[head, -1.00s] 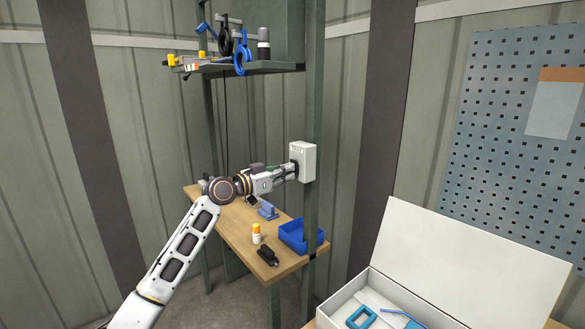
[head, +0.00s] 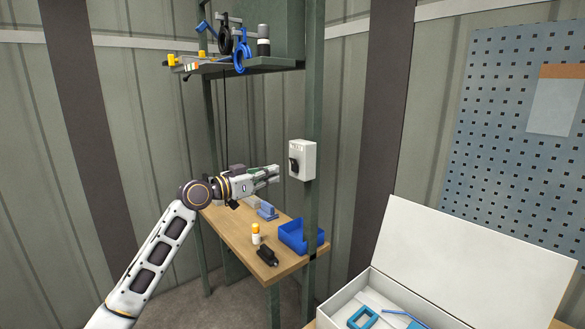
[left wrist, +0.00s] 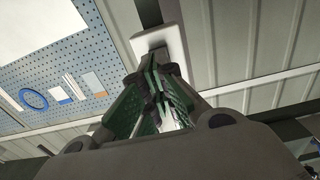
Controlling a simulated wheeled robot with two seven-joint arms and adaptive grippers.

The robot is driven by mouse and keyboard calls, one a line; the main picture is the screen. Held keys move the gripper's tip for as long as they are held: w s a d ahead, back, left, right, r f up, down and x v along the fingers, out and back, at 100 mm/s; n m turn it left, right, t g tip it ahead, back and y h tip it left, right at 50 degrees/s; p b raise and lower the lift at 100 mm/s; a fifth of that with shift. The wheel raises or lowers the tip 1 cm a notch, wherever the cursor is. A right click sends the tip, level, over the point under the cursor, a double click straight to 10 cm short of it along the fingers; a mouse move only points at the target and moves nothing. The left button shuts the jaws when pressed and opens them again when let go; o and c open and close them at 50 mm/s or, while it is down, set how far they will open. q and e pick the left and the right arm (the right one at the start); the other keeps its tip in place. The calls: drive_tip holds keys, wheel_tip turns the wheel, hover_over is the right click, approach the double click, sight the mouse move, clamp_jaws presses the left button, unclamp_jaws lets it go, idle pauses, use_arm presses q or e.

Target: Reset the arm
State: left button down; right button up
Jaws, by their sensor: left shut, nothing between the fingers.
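My left gripper (head: 272,174) is shut and empty, held in the air to the left of a white switch box (head: 303,159) on the green post. The box has a dark handle (head: 293,164) on its front, and a small gap shows between it and my fingertips. In the left wrist view my closed green-padded fingers (left wrist: 160,95) point toward the pale box (left wrist: 158,42), partly covering it. My left arm reaches in from the lower left. My right gripper is not in view.
A wooden bench (head: 245,242) below holds a blue bin (head: 296,236), a white bottle with a yellow cap (head: 256,233) and a black tool (head: 267,256). A shelf (head: 255,68) with tools is above. An open white box (head: 400,300) stands at lower right.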

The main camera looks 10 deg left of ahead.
use_arm(q)
drive_tip(key=shift+s+a, duration=0.25)
drive_tip(key=shift+s, duration=0.1)
